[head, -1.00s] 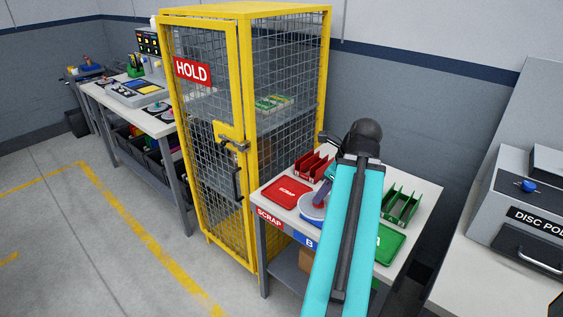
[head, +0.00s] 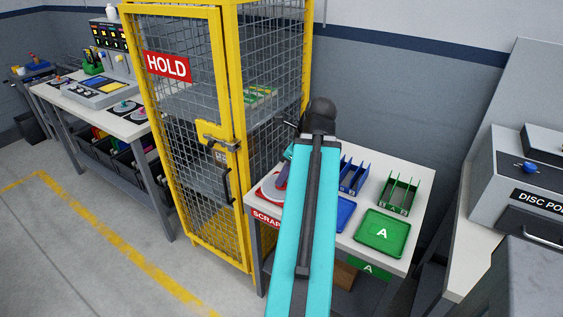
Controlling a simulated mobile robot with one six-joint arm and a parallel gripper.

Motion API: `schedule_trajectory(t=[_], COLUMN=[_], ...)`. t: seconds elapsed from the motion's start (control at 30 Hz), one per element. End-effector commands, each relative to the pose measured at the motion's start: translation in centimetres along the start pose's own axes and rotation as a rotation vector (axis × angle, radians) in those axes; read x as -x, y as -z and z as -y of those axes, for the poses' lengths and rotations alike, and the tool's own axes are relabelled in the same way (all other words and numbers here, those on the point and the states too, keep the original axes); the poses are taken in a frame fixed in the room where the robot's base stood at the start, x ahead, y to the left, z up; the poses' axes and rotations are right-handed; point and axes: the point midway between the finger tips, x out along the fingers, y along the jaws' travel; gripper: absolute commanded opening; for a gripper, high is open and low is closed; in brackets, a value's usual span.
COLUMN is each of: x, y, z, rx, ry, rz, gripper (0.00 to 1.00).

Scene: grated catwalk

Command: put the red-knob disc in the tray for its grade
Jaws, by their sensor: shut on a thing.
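My gripper (head: 282,180) is at the left end of the sorting table, mostly hidden by my teal arm. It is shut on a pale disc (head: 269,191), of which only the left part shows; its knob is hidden. The disc is over the red scrap tray (head: 258,201), whose red edge shows around it. I cannot tell whether the disc touches the tray. The blue tray (head: 346,212) is partly behind my arm. The green tray marked A (head: 382,233) is empty at the right.
A blue rack (head: 354,176) and a green rack (head: 400,195) stand behind the trays. A yellow mesh HOLD cage (head: 232,130) stands close on the left. A grey disc machine (head: 525,195) is at the right. Another bench (head: 110,115) is at the far left.

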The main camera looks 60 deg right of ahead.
Motion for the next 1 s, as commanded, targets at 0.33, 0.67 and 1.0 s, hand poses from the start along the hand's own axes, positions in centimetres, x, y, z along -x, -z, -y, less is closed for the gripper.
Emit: schedule_trajectory(t=[0.33,0.67,1.0], x=[0.1,-0.2,-2.9], y=[0.3,0.0,-1.4], z=[0.2,1.5,7.0], rx=[-0.006,0.003,0.048], ry=[0.004,0.001,-0.021], rz=[0.001,0.001,0.002], gripper=[0.0,0.0,0.0])
